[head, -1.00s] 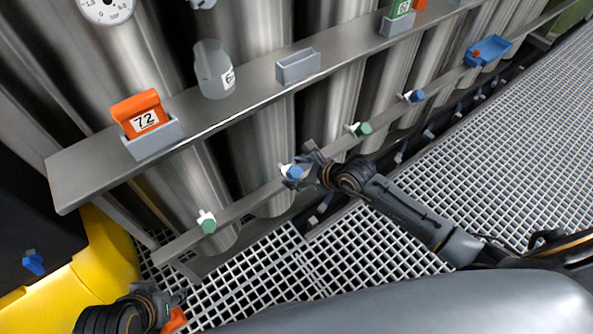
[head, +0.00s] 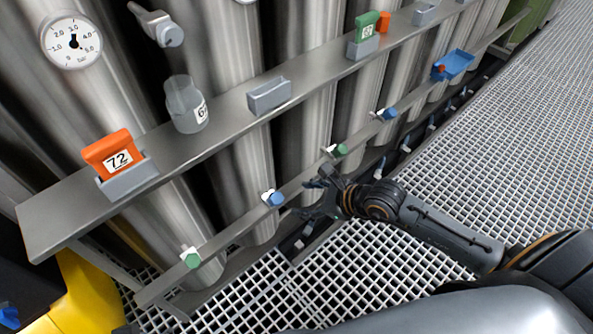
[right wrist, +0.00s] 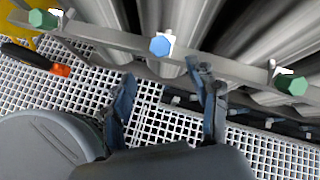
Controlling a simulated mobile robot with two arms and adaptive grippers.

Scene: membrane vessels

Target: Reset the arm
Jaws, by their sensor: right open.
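My right gripper (head: 322,192) is open and empty. It is apart from the lower rail, just right of a blue-capped valve (head: 272,198) and below a green-capped valve (head: 338,150). In the right wrist view its two fingers (right wrist: 165,100) are spread over the grating, with the blue cap (right wrist: 161,46) beyond them. My left gripper is not in the head view now. In the right wrist view, a dark part with an orange end (right wrist: 60,70) shows at the left; I cannot tell what it is.
Steel vessels stand behind. The grating floor (head: 470,150) at right is clear.

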